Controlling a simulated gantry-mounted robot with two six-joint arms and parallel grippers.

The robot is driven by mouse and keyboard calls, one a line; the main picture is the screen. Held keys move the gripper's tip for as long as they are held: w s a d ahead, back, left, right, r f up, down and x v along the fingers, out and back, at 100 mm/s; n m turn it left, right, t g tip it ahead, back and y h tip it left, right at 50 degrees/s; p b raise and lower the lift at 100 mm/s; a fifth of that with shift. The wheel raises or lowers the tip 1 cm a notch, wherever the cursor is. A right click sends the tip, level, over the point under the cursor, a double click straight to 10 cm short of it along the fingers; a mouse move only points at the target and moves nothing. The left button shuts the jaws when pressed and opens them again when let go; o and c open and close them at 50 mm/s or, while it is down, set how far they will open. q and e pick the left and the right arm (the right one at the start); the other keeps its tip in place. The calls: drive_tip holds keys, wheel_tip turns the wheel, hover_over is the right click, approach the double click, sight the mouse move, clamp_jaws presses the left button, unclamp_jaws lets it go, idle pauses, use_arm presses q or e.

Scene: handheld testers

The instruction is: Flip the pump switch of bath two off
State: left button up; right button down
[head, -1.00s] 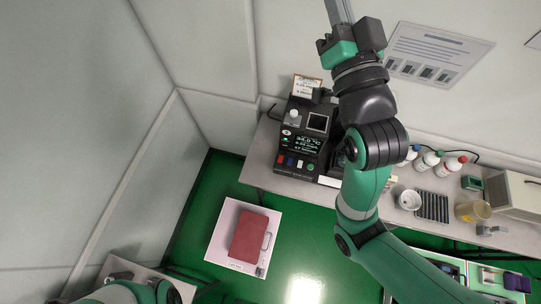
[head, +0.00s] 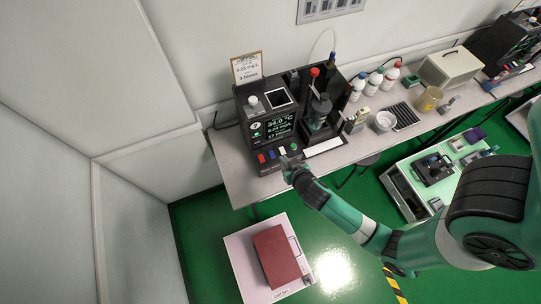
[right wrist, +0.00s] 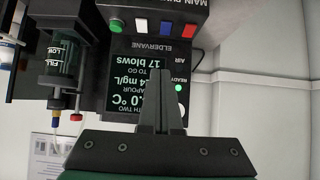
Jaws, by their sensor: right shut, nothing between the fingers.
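The bath unit (head: 240,105) is a black console at the back left of the bench. Its screen (head: 279,124) reads about 34.0 °C, and upside down in the right wrist view it shows "TH TWO" and "17 blows to go". Along its front are a red switch (head: 262,158), a blue switch (head: 271,155), a white switch (head: 282,151) and a green button (head: 294,147). In the right wrist view the label "MAIN PUMP" runs by the red (right wrist: 190,30) and blue (right wrist: 166,27) switches. My right gripper (right wrist: 160,73) is shut and empty, just in front of the console. My left gripper is out of view.
A dark bottle stand (head: 322,105) adjoins the console on its right. A cart with a red case (head: 277,256) is on the floor in front.

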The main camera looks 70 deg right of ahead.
drive_tip(key=b, duration=0.2)
hover_over(274, 157)
drive_tip(key=f, duration=0.6)
drive_tip(key=shift+s+a, duration=0.2)
drive_tip(key=shift+s, duration=0.1)
drive_tip(key=f, duration=0.1)
drive_tip(key=f+b, duration=0.2)
drive_tip(key=f, duration=0.1)
drive_tip(key=shift+w+d, duration=0.25)
drive_tip(key=shift+w, duration=0.1)
